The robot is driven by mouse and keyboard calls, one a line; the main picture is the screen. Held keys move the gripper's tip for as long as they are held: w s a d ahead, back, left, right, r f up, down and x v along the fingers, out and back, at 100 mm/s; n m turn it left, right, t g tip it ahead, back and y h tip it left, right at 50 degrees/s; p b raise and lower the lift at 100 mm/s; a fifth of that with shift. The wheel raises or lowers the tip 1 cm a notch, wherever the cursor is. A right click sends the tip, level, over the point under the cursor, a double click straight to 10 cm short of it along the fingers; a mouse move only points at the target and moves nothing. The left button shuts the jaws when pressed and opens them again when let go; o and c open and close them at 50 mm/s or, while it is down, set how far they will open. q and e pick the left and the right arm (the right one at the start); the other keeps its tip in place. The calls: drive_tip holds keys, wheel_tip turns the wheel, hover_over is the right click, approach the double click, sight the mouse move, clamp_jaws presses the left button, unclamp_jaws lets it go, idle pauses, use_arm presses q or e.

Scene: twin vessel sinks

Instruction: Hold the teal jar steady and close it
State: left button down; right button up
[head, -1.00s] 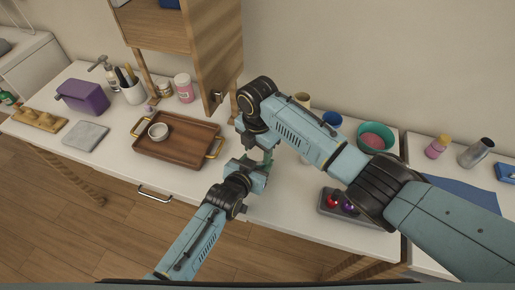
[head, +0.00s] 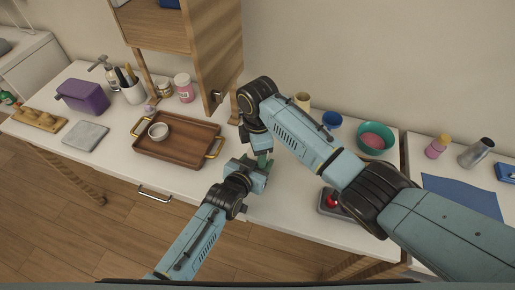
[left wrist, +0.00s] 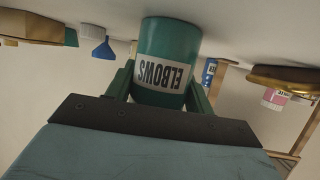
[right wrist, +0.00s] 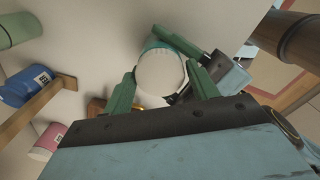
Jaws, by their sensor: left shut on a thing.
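The teal jar (left wrist: 163,42) stands upright on the counter; its white label reads "ELBOWS", upside down in the left wrist view. My left gripper (left wrist: 160,92) is shut on the jar's side. It also shows in the head view (head: 261,168). In the right wrist view a round white lid (right wrist: 160,80) sits over the jar, whose teal edge (right wrist: 176,40) shows beyond it. My right gripper (right wrist: 163,82) is above the jar, one finger on each side of the lid. Whether these fingers press on it, and how the lid is seated, I cannot tell.
A brown tray (head: 186,157) with a white bowl (head: 158,131) lies left of the jar. A grey tray with a red ball (head: 331,202) is partly behind my right arm. A wooden cabinet (head: 222,60) rises behind.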

drive_tip(key=shift+o, duration=1.2)
drive_tip(key=shift+r, duration=2.3)
drive_tip(key=shift+c, duration=0.3)
wheel_tip(320, 180, up, 2)
drive_tip(key=n, duration=0.3)
drive_tip(key=shift+w+n, duration=0.15)
drive_tip(key=shift+n, duration=0.15)
drive_tip(key=n, duration=0.1)
drive_tip(key=r+n, duration=0.1)
drive_tip(key=n, duration=0.1)
drive_tip(key=shift+r, duration=0.25)
drive_tip(key=shift+f, duration=0.15)
drive_tip(key=shift+f, duration=3.9)
